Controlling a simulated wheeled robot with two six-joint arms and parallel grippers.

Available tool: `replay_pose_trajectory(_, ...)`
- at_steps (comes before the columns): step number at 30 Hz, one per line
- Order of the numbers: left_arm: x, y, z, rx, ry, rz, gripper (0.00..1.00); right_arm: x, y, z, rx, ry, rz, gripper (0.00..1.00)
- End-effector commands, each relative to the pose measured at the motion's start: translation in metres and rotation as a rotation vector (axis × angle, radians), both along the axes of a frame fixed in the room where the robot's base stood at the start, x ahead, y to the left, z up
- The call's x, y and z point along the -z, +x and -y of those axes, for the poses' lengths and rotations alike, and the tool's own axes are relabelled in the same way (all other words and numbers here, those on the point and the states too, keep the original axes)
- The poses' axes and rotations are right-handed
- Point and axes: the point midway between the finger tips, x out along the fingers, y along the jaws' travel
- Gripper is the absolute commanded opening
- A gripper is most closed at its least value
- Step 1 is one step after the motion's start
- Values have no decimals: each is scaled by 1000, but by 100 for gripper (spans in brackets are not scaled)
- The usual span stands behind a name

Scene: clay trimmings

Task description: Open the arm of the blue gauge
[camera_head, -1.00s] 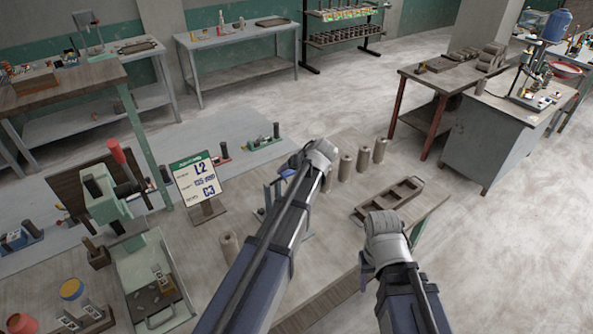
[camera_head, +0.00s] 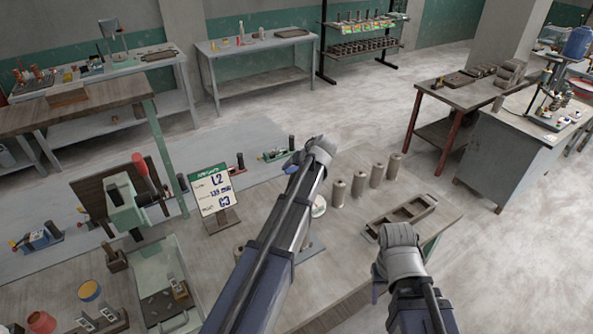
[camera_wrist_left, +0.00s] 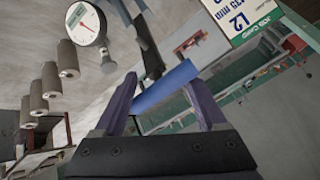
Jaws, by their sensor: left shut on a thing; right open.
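The blue gauge's round white dial (camera_wrist_left: 85,22) with a red needle shows at the upper left of the left wrist view. Its dial edge (camera_head: 318,207) peeks out right of my left arm in the head view; my arm hides most of the gauge. My left gripper (camera_wrist_left: 160,84) is shut on a flat blue bar (camera_wrist_left: 167,88), seemingly the gauge's arm, lying across its fingers. In the head view this gripper (camera_head: 291,166) is low over the bench, its tips partly hidden. My right gripper (camera_head: 378,286) is open over the bench's front right, its fingers mostly hidden by its wrist.
Several clay cylinders (camera_head: 358,183) stand right of my left gripper. A compartmented tray (camera_head: 402,216) lies beyond my right gripper. A job card (camera_head: 212,189) on a stand is to the left, near a green press (camera_head: 125,212) and a glass-sided tray (camera_head: 172,252).

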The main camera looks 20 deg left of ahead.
Motion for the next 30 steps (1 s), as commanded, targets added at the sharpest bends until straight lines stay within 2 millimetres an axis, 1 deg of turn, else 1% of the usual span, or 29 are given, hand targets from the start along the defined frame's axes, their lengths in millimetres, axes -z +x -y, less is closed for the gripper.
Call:
replay_pose_trajectory(6, 0, 0, -1, -12, -5, 6, 0, 0, 0, 0, 0, 0, 0, 50)
replay_pose_trajectory(7, 0, 0, -1, -11, -6, 6, 76, 0, 0, 0, 0, 0, 0, 50)
replay_pose_trajectory(11, 0, 0, -1, -10, -4, 5, 90, 0, 0, 0, 0, 0, 0, 50)
replay_pose_trajectory(18, 0, 0, 0, -7, -4, 4, 91, 0, 0, 0, 0, 0, 0, 50)
replay_pose_trajectory(22, -4, -2, 2, -7, -3, 3, 91, -4, 0, 0, 0, 0, 0, 50)
replay_pose_trajectory(26, -13, -5, 6, -6, -3, 3, 91, -13, 0, 0, 2, 0, 0, 50)
replay_pose_trajectory(30, -28, -12, 14, -6, -3, 3, 91, -28, 0, 0, 4, 1, -1, 50)
